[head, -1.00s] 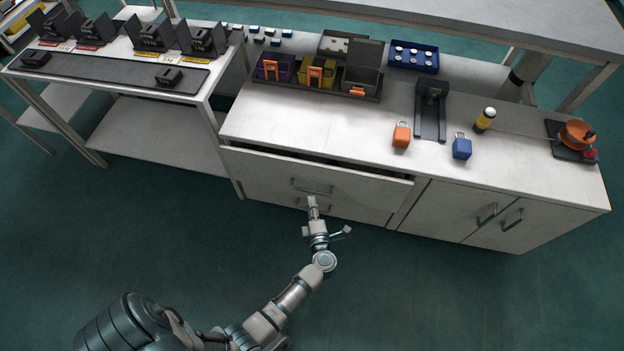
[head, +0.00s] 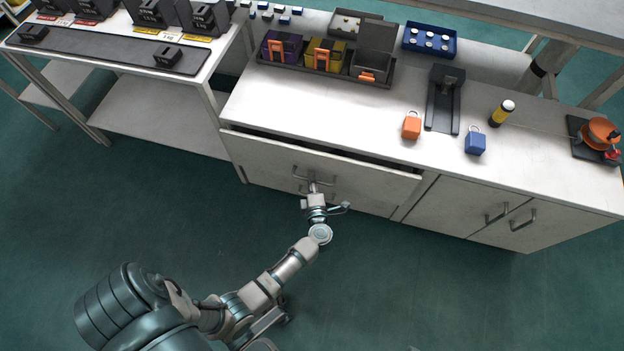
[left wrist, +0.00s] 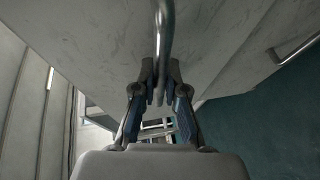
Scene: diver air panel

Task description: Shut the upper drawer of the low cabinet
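The upper drawer (head: 260,155) of the low cabinet stands a little open, with a dark gap between its front and the worktop. Its bar handle (head: 299,175) is at the middle of the front. My left gripper (head: 312,186) is at this handle. In the left wrist view the handle bar (left wrist: 163,35) runs down between the two close fingers of my left gripper (left wrist: 160,85), which look shut on it. The exact finger contact is hard to see. My right gripper is not in view.
The lower drawer handle (left wrist: 298,47) is beside the gripper in the left wrist view. Cabinet doors (head: 490,222) are shut at the right. The worktop holds an orange padlock (head: 411,126), a blue padlock (head: 475,141) and bins (head: 325,55). The floor in front is clear.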

